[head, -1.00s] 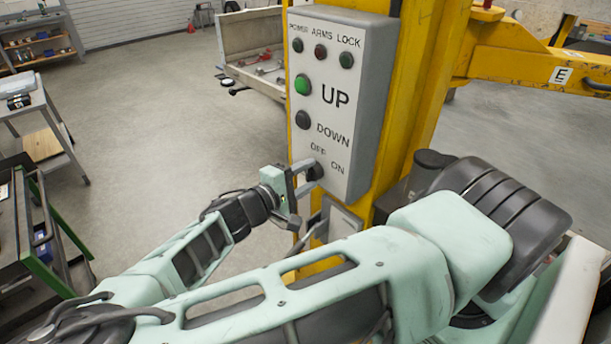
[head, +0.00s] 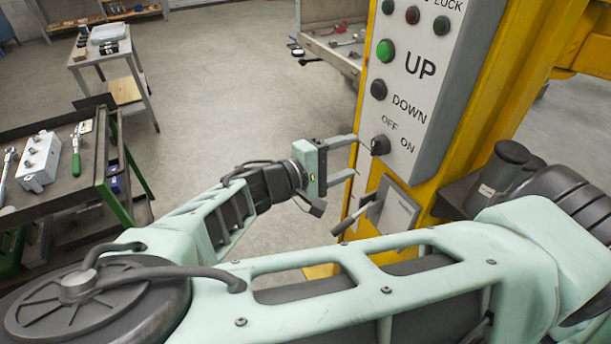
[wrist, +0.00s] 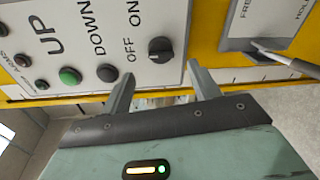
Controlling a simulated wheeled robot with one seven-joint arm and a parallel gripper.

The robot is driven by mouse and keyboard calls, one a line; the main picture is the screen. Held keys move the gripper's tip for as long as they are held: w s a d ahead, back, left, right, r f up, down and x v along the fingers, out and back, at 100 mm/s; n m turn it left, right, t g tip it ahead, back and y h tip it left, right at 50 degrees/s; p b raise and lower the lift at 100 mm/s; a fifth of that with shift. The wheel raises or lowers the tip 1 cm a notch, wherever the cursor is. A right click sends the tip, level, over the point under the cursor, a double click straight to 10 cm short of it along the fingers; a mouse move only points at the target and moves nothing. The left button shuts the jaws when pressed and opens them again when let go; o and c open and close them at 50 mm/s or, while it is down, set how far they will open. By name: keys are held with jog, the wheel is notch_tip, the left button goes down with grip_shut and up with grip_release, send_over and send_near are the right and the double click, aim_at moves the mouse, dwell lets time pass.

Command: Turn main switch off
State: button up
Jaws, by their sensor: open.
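The main switch is a black rotary knob (head: 380,145) low on the grey control panel (head: 416,75), beside the OFF and ON labels. It also shows in the wrist view (wrist: 160,49), where its ridge lies roughly crosswise, on the OFF label's side. My gripper (head: 356,155) is open and empty, left of the knob and a short gap from it. In the wrist view the two fingers of my gripper (wrist: 163,73) point toward the panel, with the knob just beyond and between them. Nothing hides the knob.
The panel is on a yellow post (head: 470,160). A lever on a grey plate (head: 395,210) sits just below the knob, close to my lower finger. A tool cart (head: 100,160) stands at left. Open floor (head: 220,90) lies behind my gripper.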

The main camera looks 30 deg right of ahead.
jog(key=a+b, duration=0.2)
jog(key=a, duration=0.8)
jog(key=shift+s+r, duration=0.4)
jog(key=shift+r, duration=0.05)
jog(key=shift+d, duration=0.1)
jog(key=s+d+f+n+g+y, duration=0.1)
jog(key=s+f+n+g+y, duration=0.1)
jog(key=s+f+g+y, duration=0.45)
jog(key=s+a+r+n+t+y, duration=0.2)
jog(key=s+a+r+t+y, duration=0.3)
jog(key=s+r+y, duration=0.4)
jog(key=shift+s+a+r+n+y, duration=0.3)
jog(key=shift+a+r+y, duration=0.25)
jog(key=shift+r+y, duration=0.45)
